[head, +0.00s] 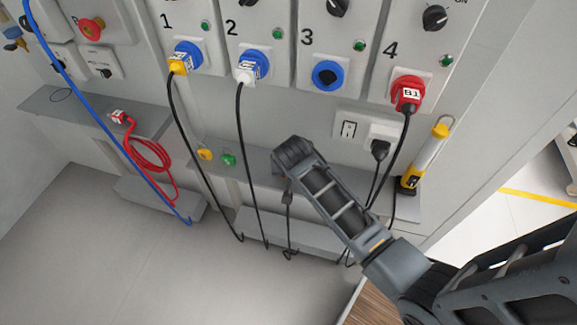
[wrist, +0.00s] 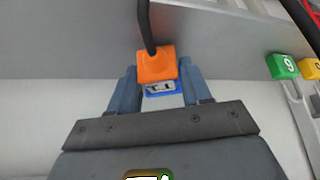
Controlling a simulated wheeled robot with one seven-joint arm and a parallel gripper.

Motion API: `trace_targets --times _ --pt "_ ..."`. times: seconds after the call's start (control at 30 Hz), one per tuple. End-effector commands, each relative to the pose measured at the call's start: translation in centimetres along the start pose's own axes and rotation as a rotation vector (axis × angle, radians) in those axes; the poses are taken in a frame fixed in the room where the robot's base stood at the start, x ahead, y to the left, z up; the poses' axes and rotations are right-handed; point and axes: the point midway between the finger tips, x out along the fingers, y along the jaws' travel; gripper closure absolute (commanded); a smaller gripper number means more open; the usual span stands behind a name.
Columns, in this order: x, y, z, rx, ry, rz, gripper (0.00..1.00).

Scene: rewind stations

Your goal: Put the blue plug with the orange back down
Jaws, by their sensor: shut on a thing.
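The blue plug with the orange back (wrist: 156,66) is between the fingers of my gripper (wrist: 158,76) in the wrist view. The gripper is shut on it. Its orange back and black cable point away from the palm, and a blue part with a pale label shows nearer the palm. In the head view my arm hides the plug and the fingers. My wrist is there in front of the middle of the grey shelf (head: 258,163). I cannot tell whether the plug touches the shelf.
Above are sockets 1 to 4. A yellow-backed plug (head: 179,65), a white-backed plug (head: 248,74) and a red plug (head: 407,93) fill three; socket 3 (head: 327,75) is empty. Yellow (head: 205,154) and green tags (head: 228,159) hang left of my wrist. A yellow lamp (head: 426,158) stands right.

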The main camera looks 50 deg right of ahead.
Motion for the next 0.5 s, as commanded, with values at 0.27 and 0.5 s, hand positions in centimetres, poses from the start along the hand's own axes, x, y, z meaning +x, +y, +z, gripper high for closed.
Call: trace_targets --times 0.27,0.5 --pt "0.10 -0.02 0.00 0.000 0.002 0.000 0.88" --pt "0.21 -0.01 0.08 0.000 0.001 0.000 0.37"
